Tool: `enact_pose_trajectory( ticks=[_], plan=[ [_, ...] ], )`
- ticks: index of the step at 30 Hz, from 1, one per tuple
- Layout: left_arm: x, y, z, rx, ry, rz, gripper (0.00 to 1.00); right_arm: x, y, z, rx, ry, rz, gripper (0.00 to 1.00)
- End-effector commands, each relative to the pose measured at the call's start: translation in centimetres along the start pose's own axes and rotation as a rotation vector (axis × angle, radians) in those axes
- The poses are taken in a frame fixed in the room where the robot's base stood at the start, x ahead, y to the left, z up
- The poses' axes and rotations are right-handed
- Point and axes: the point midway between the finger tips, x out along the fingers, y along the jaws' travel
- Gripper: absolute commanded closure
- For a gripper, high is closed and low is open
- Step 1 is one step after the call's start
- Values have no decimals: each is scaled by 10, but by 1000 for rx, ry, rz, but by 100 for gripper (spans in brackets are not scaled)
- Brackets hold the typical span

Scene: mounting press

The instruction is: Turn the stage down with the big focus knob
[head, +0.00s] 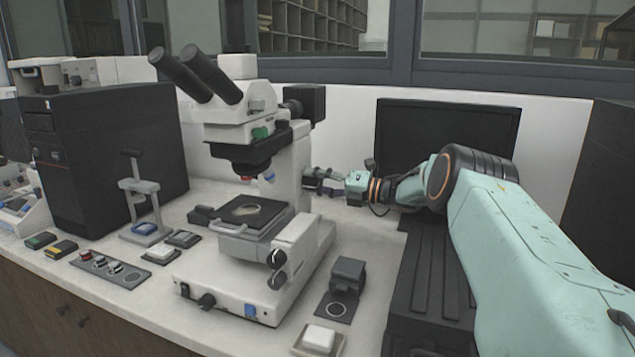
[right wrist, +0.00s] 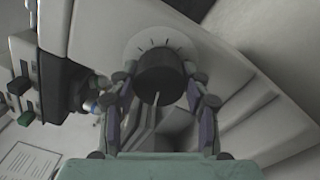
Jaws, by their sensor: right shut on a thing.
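The white microscope (head: 295,165) stands in the middle of the bench. Its stage (head: 252,212) is a dark plate with a light round centre, below the objective turret. My right gripper (head: 318,178) is higher up, at the right side of the upright column. In the right wrist view its two fingers (right wrist: 160,92) are shut on a dark round knob (right wrist: 160,75) with a white pointer line and a ticked pale dial behind it. My left gripper is not in view.
A black box (head: 348,275) and a white-topped block (head: 320,338) stand right of the microscope base. A dark monitor (head: 440,130) stands behind my right arm. A long black case (head: 435,270) lies beneath that arm. A black computer case (head: 110,150) stands at left.

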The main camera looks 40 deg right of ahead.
Motion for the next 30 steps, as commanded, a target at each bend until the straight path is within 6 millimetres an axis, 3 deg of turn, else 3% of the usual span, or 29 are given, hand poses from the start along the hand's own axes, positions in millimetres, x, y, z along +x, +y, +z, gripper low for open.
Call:
enact_pose_trajectory(
  ticks=[14, 15, 23, 30],
  plan=[
    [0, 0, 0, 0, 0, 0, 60, 1, -1, -2, -11, 6, -1, 84],
    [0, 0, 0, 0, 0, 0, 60, 1, -1, -2, -11, 7, -2, 51],
    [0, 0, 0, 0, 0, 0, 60, 0, -1, -1, -11, 3, -1, 29],
    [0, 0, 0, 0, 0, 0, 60, 0, -1, -1, -11, 2, -1, 29]
  ],
)
